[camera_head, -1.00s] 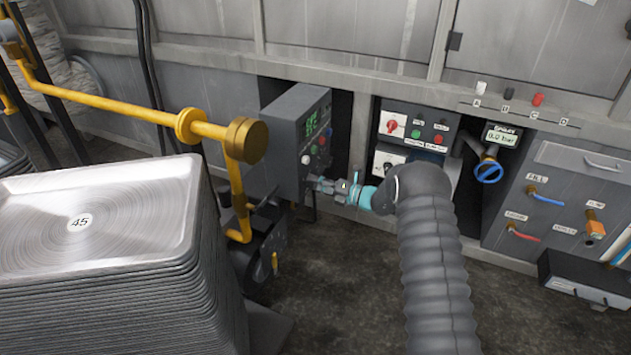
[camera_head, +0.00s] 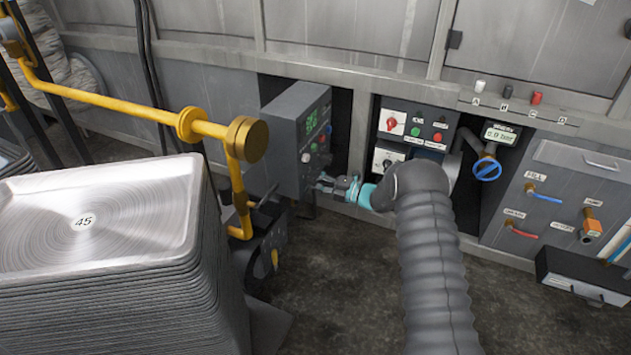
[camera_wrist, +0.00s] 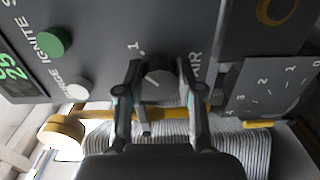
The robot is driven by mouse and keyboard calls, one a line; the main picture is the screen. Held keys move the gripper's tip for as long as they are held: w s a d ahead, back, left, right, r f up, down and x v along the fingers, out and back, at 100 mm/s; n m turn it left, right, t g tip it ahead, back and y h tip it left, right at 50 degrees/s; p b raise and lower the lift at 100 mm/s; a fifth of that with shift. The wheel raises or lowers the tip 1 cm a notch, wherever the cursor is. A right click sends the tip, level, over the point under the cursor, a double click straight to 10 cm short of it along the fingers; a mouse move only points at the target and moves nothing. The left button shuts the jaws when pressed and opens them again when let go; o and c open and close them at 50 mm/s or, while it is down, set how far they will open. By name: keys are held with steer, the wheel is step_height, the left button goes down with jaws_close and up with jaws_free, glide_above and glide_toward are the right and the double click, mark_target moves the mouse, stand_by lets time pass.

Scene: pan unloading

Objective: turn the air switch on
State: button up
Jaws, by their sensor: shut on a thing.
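The air switch (camera_wrist: 158,82) is a round grey knob with a pale pointer line, on the dark panel beside the word AIR and a mark 1 in the wrist view. My gripper (camera_wrist: 160,77) has one finger on each side of the knob and is shut on it. In the head view my gripper (camera_head: 328,184) reaches the lower right side of the grey control box (camera_head: 285,135). The knob is hidden there behind the fingers. I cannot tell from the pointer line whether the switch is on.
A green button (camera_wrist: 54,43) and a white button (camera_wrist: 78,89) sit left of the knob. A numbered dial plate (camera_wrist: 275,90) is at right. In the head view, a yellow pipe (camera_head: 110,107) and a tall tray stack (camera_head: 90,260) stand at left.

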steer(key=o, duration=1.2)
steer(key=shift+c, duration=0.2)
steer(key=v, duration=1.2)
